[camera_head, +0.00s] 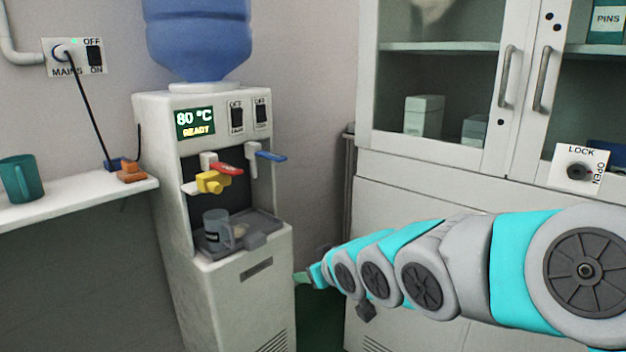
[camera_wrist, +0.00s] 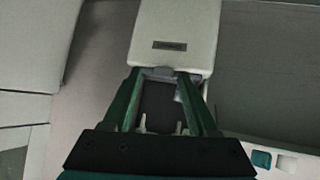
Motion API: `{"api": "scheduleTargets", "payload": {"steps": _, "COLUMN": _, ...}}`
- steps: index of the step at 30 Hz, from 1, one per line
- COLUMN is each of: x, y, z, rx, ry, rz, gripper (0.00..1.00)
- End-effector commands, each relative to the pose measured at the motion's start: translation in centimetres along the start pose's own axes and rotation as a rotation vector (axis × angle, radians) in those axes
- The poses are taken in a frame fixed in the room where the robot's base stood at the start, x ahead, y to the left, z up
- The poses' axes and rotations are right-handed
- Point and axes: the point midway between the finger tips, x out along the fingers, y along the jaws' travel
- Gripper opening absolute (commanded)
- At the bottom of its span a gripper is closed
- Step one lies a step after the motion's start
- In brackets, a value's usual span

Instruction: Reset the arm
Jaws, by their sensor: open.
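My arm reaches in from the right in the head view, and my gripper (camera_head: 303,278) is at its far end, low beside the right side of the water dispenser's body (camera_head: 240,300). The gripper is small there. In the wrist view, my gripper (camera_wrist: 158,76) shows two dark green fingers spread apart with nothing held between them. The dispenser's pale front panel (camera_wrist: 175,20) with its dark label lies beyond the fingertips, and the dark tray recess (camera_wrist: 157,105) shows between the fingers.
A grey mug (camera_head: 216,230) stands on the dispenser's drip tray (camera_head: 262,226) below the taps. The display reads 80 °C READY. A teal mug (camera_head: 20,179) stands on the left shelf (camera_head: 75,197). A closed glass-door cabinet (camera_head: 450,190) stands behind my arm at right.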

Motion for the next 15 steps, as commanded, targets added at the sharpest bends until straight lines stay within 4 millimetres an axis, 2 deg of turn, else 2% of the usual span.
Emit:
{"api": "scheduleTargets", "payload": {"steps": 1, "x": -1.4, "y": 1.0, "z": 3.0, "rx": 0.031, "ry": -0.093, "rz": 0.035, "gripper": 0.59}}
{"api": "scheduleTargets", "payload": {"steps": 3, "x": -3.4, "y": 1.7, "z": 7.4, "rx": 0.082, "ry": -0.227, "rz": 0.070, "gripper": 0.59}}
{"api": "scheduleTargets", "payload": {"steps": 5, "x": -5.4, "y": 2.0, "z": 11.1, "rx": 0.128, "ry": -0.339, "rz": 0.096, "gripper": 0.59}}
{"api": "scheduleTargets", "payload": {"steps": 6, "x": -6.8, "y": 2.0, "z": 13.5, "rx": 0.163, "ry": -0.415, "rz": 0.110, "gripper": 0.59}}
{"api": "scheduleTargets", "payload": {"steps": 8, "x": -9.2, "y": 1.8, "z": 16.9, "rx": 0.217, "ry": -0.523, "rz": 0.130, "gripper": 0.59}}
{"api": "scheduleTargets", "payload": {"steps": 12, "x": -15.2, "y": -0.1, "z": 23.9, "rx": 0.361, "ry": -0.762, "rz": 0.153, "gripper": 0.59}}
{"api": "scheduleTargets", "payload": {"steps": 15, "x": -19.1, "y": -2.3, "z": 27.6, "rx": 0.459, "ry": -0.901, "rz": 0.151, "gripper": 0.59}}
